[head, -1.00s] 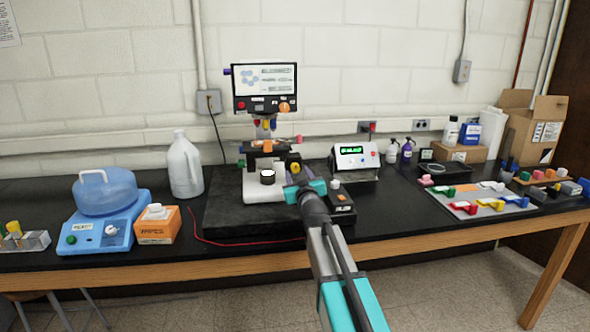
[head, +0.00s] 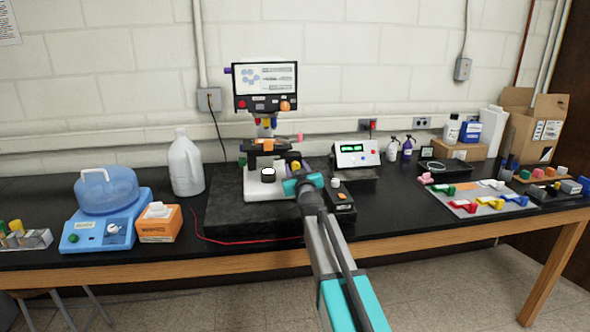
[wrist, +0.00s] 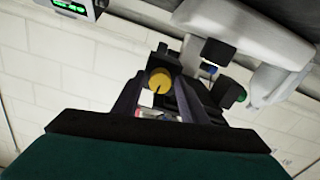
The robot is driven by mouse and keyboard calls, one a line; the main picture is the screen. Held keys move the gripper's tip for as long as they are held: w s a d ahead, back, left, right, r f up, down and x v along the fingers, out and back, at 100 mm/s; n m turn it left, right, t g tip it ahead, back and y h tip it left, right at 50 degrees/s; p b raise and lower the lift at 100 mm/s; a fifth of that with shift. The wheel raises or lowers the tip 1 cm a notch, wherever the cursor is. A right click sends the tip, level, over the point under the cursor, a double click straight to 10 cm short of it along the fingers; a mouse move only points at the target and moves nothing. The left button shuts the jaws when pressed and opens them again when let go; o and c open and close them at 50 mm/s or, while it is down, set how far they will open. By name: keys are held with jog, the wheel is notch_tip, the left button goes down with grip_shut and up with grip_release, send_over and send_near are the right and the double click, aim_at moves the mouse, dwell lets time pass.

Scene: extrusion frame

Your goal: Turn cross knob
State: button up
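A microscope-like instrument (head: 262,190) stands on a black slab, with a yellow knob (head: 296,166) on its right side. In the wrist view this yellow knob (wrist: 160,80) is round with a dark line on its face. I cannot make out a cross shape on it. My gripper (head: 298,177) is close in front of the instrument's right side; its fingertips are hard to see in the head view. In the wrist view my gripper's (wrist: 162,88) two dark fingers stand apart, with the yellow knob showing between their tips. I cannot tell whether they touch it.
A small black box with a white knob (head: 335,182) stands close right of my gripper. A white meter (head: 356,155) is behind it. A monitor (head: 265,87) with an orange knob (head: 285,106) rises above. A blue device (head: 100,232) and an orange box (head: 158,224) are left.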

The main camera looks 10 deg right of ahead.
jog(key=c, duration=0.7)
jog(key=shift+a, duration=0.2)
jog(key=shift+c, duration=0.5)
jog(key=shift+d, duration=0.15)
jog(key=shift+f+m+b, duration=0.15)
jog(key=shift+m+b, duration=0.25)
jog(key=shift+b, duration=0.15)
jog(key=m+b, duration=0.4)
jog(key=m, duration=0.1)
jog(key=shift+d, duration=0.1)
jog(key=m+b, duration=0.3)
jog(key=m, duration=0.3)
jog(key=shift+m, duration=0.3)
